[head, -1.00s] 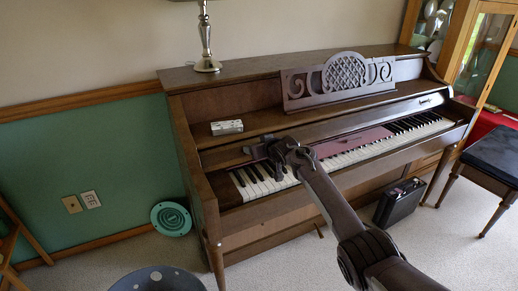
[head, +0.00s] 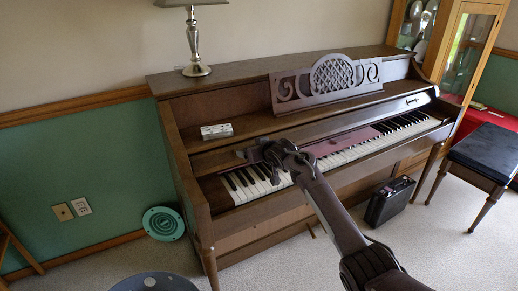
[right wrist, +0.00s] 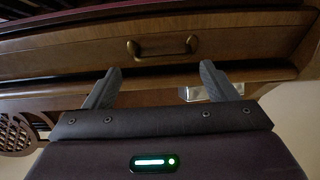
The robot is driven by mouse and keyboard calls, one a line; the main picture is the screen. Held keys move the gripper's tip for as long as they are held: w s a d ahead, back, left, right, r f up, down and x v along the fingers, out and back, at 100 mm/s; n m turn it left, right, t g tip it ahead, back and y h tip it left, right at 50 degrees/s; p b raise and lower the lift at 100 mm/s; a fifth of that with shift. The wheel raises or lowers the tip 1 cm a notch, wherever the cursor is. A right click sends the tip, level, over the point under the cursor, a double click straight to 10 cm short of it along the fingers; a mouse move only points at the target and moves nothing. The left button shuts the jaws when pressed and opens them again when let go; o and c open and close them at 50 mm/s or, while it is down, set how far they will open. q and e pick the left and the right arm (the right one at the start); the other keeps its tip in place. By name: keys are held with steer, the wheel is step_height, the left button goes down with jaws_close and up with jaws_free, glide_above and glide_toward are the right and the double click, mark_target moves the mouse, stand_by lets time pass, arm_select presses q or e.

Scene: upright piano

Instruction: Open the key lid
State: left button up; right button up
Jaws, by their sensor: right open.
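The key lid (head: 335,127) is a long brown wooden panel running along the piano (head: 172,90) above the keys. The black and white keys (head: 400,138) are exposed in front of it. In the right wrist view a wooden panel (right wrist: 75,60) carries a brass handle (right wrist: 163,47). My right gripper (head: 250,155) is at the left part of the lid, just above the keys. In the right wrist view its two fingers (right wrist: 158,85) are spread on either side below the handle, with nothing between them. My left gripper is out of view.
A small white box (head: 216,131) lies on the piano shelf left of the carved music stand (head: 327,87). A lamp (head: 195,50) stands on top. A black case (head: 389,200) is on the floor, and a dark bench (head: 485,160) stands at right.

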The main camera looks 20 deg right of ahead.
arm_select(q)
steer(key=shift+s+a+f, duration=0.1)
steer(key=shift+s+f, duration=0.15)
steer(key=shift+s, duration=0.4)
arm_select(e)
steer(key=shift+v, duration=2.3)
